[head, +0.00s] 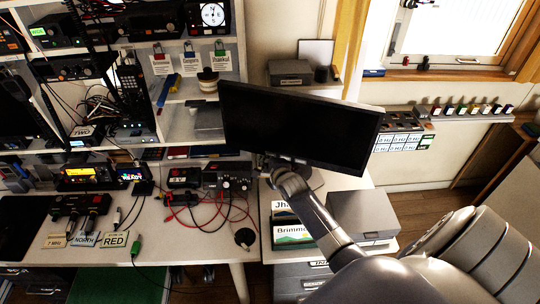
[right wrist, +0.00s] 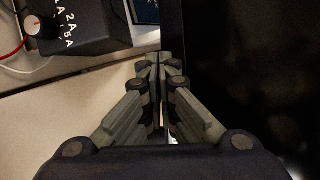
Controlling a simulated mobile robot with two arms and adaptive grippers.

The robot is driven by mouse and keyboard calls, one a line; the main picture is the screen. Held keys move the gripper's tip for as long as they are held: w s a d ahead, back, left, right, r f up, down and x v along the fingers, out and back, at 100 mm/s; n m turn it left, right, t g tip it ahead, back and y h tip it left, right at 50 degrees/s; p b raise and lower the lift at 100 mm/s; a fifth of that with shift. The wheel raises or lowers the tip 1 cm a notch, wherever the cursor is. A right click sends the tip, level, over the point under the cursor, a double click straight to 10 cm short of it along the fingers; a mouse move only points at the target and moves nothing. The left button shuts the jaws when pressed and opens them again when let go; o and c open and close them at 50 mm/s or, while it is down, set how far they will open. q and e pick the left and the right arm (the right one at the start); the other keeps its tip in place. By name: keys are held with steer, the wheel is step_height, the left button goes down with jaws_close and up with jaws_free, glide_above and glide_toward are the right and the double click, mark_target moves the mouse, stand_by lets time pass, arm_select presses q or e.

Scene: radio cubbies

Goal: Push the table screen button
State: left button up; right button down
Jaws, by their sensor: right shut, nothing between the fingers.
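The table screen (head: 300,125) is a dark, blank monitor standing on the right part of the desk, tilted in the head view. My right gripper (head: 263,163) is at the lower left edge of the screen, with its arm reaching in from the lower right. In the right wrist view my right gripper (right wrist: 158,62) is shut and empty, its fingertips close beside the dark screen (right wrist: 255,75) on the right. I cannot tell whether they touch it. I cannot make out the screen's button. My left gripper is not in view.
A black box with a knob (right wrist: 85,28) lies left of the fingertips in the right wrist view. Red and black cables (head: 205,213) run over the desk to the left. Shelves of radios (head: 160,100) stand behind. A grey box (head: 362,214) stands right of my forearm.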

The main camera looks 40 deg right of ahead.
steer(key=shift+w+d, duration=0.2)
steer(key=shift+d, duration=0.1)
stand_by(0.4)
steer(key=shift+a+r, duration=0.1)
steer(key=shift+a, duration=0.05)
steer(key=shift+s+a+p, duration=0.35)
steer(key=shift+p, duration=0.1)
steer(key=s+a+p, duration=0.3)
steer(key=a, duration=0.1)
steer(key=shift+s+a, duration=0.3)
steer(key=shift+a, duration=0.1)
stand_by(0.6)
